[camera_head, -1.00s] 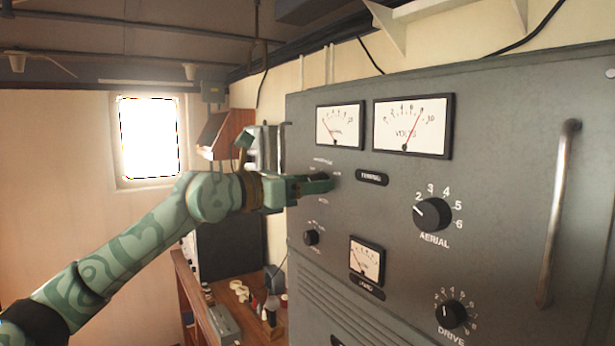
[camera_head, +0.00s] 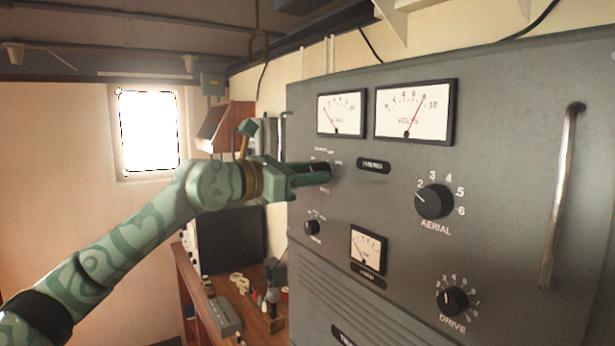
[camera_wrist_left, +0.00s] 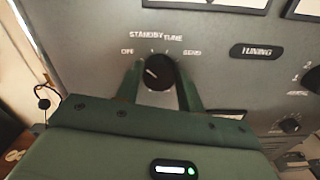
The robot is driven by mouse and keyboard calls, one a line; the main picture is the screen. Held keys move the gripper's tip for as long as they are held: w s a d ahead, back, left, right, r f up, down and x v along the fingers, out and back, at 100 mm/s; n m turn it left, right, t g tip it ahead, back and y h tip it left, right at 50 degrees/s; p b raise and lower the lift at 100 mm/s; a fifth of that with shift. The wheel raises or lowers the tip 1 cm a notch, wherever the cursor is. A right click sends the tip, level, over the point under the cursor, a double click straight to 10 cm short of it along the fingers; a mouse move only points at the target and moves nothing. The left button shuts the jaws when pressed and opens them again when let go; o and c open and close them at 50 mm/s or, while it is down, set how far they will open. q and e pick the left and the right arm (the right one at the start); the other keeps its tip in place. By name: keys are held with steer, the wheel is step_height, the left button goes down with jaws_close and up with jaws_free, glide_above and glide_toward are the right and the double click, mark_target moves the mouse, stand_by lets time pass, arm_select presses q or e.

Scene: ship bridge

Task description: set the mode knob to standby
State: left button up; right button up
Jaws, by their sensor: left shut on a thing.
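The mode knob (camera_wrist_left: 160,72) is round and black with a white pointer line. In the left wrist view, OFF, STANDBY, TUNE and SEND are printed around it from left to right. Its pointer is aimed to the upper left, roughly toward OFF. My left gripper (camera_head: 320,173) is at the panel below the left meter, shut on the knob. In the wrist view one green finger is on each side of the knob. In the head view the gripper hides most of the knob. My right gripper is not in view.
The grey cabinet (camera_head: 400,285) also carries the AERIAL knob (camera_head: 434,201), the DRIVE knob (camera_head: 452,300), a small knob (camera_head: 311,227), several meters and a long metal handle (camera_head: 560,195). A wooden desk (camera_head: 245,305) with small items stands at lower left.

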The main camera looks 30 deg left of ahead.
arm_select(q)
steer(key=shift+r+m+b, duration=0.1)
steer(key=shift+m+b, duration=0.45)
steer(key=shift+m, duration=2.15)
steer(key=o, duration=0.9)
steer(key=shift+d, duration=0.1)
steer(key=shift+o, duration=0.2)
steer(key=b+v, duration=0.7)
steer(key=v, duration=0.9)
steer(key=shift+s, duration=0.2)
